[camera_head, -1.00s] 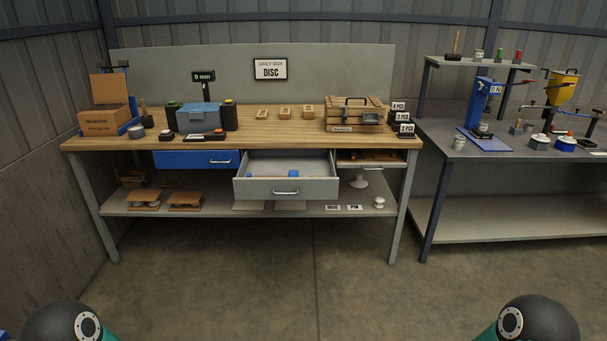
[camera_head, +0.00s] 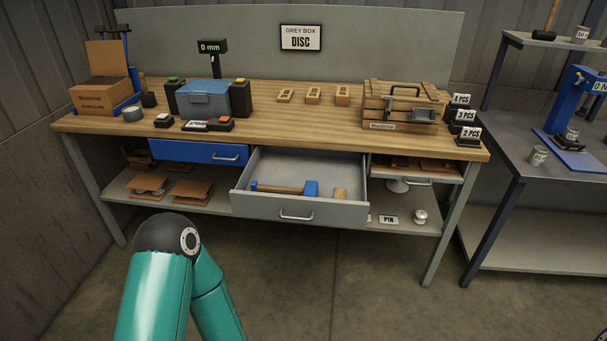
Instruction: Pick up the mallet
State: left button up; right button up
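The open grey drawer (camera_head: 298,208) under the wooden workbench holds what looks like the mallet (camera_head: 285,188), with a wooden handle and a blue block-shaped head at its right end. It lies on its side, roughly parallel to the drawer front. A short wooden piece (camera_head: 340,194) lies to the right of the blue head. My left arm rises from the bottom of the head view, left of the drawer and in front of it, with its gripper out of view. My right gripper is also out of view.
A closed blue drawer (camera_head: 198,151) is left of the open one. The bench top (camera_head: 270,118) carries a blue-grey box (camera_head: 204,98) and a wooden crate (camera_head: 400,105). A lower shelf (camera_head: 120,186) holds small parts. A dark-legged table (camera_head: 490,160) stands at the right.

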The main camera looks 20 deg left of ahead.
aim_at(310, 188)
jog(key=u, duration=0.5)
jog(key=i, duration=1.15)
jog(key=u, duration=0.8)
jog(key=k, duration=0.65)
jog(key=u, duration=0.2)
jog(key=i, duration=0.6)
jog(key=z, duration=0.05)
